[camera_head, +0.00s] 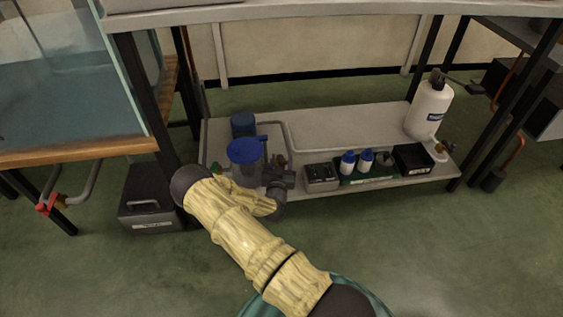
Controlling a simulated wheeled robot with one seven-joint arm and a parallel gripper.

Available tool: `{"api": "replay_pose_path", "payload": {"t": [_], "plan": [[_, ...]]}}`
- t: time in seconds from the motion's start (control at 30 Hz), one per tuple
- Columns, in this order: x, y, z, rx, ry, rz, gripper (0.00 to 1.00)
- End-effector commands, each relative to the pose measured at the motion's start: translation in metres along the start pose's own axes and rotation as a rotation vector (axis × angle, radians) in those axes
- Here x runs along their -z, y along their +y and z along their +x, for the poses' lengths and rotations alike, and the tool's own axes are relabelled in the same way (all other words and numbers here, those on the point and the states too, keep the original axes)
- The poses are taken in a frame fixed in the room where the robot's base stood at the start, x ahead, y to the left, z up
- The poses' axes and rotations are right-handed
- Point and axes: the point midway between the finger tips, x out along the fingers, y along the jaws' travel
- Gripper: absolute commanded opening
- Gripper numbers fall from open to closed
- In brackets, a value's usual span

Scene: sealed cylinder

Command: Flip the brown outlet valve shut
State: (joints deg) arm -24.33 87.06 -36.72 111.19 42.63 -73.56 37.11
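A filter-like canister with a blue top (244,151) stands at the left end of the low shelf. A small reddish-brown piece (281,160) shows just right of it, partly hidden behind my gripper; it may be the brown outlet valve, but its handle position is too small to tell. A small green piece (215,167) is at the canister's left. My gripper (279,178) is at the shelf's front edge, close to the canister's lower right and in front of the brown piece. I cannot tell whether it touches anything or how its fingers stand.
A grey box (321,177), white bottles with blue caps (347,162) and a black box (413,159) line the shelf (330,125) to the right. A pipe runs behind. A glass tank (65,85) and dark case (150,200) are left.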

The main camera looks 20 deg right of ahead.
Motion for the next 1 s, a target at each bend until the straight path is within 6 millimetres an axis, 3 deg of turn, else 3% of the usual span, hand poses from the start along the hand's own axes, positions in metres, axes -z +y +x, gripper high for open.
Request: {"api": "replay_pose_path", "payload": {"t": [0.17,0.37,1.0], "plan": [[0.001,0.0,-0.004,-0.001,-0.001,-0.001,0.44],[0.003,0.001,-0.028,-0.001,-0.004,-0.002,0.44],[0.003,-0.001,-0.154,0.003,-0.003,-0.002,0.44]]}}
